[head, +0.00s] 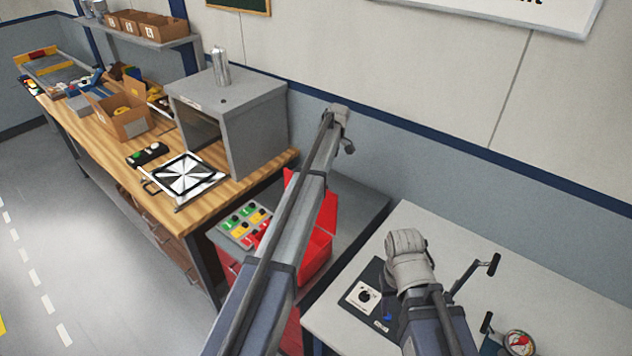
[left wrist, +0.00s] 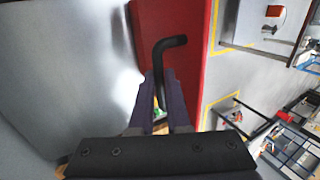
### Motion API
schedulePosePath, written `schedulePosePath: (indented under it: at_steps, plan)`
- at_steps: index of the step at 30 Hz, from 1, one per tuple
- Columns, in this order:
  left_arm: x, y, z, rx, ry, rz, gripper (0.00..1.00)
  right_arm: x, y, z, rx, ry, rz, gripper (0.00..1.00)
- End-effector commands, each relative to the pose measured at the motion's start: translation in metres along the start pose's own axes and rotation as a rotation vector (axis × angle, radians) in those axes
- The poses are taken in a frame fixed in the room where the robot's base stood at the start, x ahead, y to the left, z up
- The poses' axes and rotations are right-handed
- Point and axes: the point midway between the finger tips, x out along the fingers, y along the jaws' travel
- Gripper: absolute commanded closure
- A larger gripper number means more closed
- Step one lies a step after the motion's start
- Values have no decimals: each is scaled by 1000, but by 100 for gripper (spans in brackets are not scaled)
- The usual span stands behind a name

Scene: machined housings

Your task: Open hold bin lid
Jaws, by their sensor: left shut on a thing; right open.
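The red bin (head: 317,262) stands on a dark grey surface between the wooden bench and the pale table, partly hidden by my left arm. A red panel, seemingly its lid (head: 329,208), stands up above it. In the left wrist view a red panel (left wrist: 190,60) carries a bent black handle (left wrist: 168,44). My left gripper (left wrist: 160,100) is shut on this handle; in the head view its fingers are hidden. My right gripper (head: 388,312) is open and points down over the pale table, apart from the bin.
A grey box-shaped cabinet (head: 255,125) and a black-and-white patterned plate (head: 185,176) stand on the wooden bench (head: 110,140). A panel of coloured buttons (head: 244,225) is left of the bin. A dark plate (head: 362,297) and a gauge (head: 519,342) are on the pale table (head: 335,322).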

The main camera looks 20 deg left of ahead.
Motion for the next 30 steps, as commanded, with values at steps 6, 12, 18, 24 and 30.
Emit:
schedulePosePath:
  at_steps: [6,12,18,24,30]
  plan:
    - [-1,1,-2,-1,2,-8,100,0,0,0,0,0,0,50]
    - [-1,1,-2,-2,2,-9,100,0,0,0,0,0,0,50]
    - [-1,1,-2,-2,2,-8,66,0,0,0,0,0,0,50]
    - [-1,1,-2,-1,1,-8,55,0,0,0,0,0,0,50]
    - [-2,0,-1,-1,1,-8,55,-1,0,0,0,0,0,50]
